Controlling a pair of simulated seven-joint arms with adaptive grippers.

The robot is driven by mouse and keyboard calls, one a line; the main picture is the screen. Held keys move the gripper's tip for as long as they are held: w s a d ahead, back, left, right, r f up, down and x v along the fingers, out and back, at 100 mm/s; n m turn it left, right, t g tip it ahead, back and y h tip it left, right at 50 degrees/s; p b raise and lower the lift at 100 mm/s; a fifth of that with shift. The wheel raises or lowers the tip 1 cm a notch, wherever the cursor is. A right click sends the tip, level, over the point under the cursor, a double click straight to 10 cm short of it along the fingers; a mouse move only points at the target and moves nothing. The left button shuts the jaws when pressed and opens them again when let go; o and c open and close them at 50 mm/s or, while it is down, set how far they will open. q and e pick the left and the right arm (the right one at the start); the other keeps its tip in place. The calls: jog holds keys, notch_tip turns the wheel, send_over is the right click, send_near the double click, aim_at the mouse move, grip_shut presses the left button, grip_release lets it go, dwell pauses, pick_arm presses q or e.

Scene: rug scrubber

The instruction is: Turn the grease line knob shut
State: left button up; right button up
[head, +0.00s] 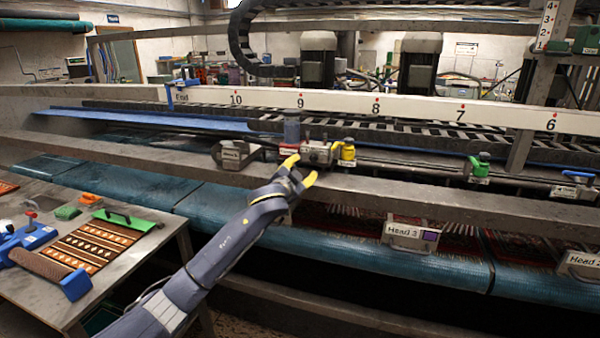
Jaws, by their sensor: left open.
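My left gripper (300,169) reaches in from the left, its two yellow fingertips apart and nothing seen between them. It is in front of the pipe rail, just below a grey fitting (317,152) and a dark cylinder (292,127). A yellow knob (347,152) sits on the rail just right of the gripper. A green knob (480,165) and a blue knob (578,177) sit farther right. Small labels below the knobs are too small to read, so I cannot tell which is the grease line knob. My right gripper is not in view.
A grey beam (420,205) runs across below the rail, with a "Head 3" box (410,236) hanging beneath it. A white numbered bar (400,105) runs above. A table (135,255) with a patterned rug sample (92,242) and brushes stands at the left.

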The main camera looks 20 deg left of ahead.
pick_arm(q)
jog(key=shift+s, duration=0.7)
